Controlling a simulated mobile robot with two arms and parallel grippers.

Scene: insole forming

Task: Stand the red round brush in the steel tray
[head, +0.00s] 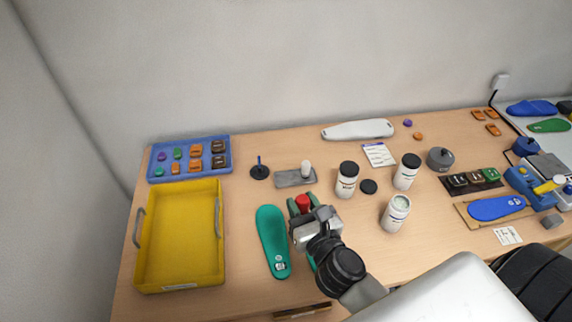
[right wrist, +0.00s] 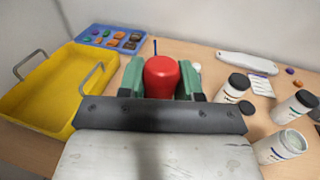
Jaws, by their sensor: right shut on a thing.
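The red round brush (head: 303,202) is between the green fingers of my right gripper (head: 302,207), which is shut on it. In the right wrist view the brush (right wrist: 161,78) shows as a red rounded top between the two fingers (right wrist: 160,84); its lower part is hidden. The small grey steel tray (head: 286,180) lies on the table just behind the gripper in the head view. A white-topped upright piece (head: 306,169) stands at its right side. The gripper is in front of the tray, apart from it in the picture. My left gripper is not in view.
A teal insole (head: 272,240) lies left of my right gripper. A yellow bin (head: 180,285) and a blue parts tray (head: 154,176) are at the left. A dark stand (head: 260,172) is left of the steel tray; white jars (head: 346,184) are right of it.

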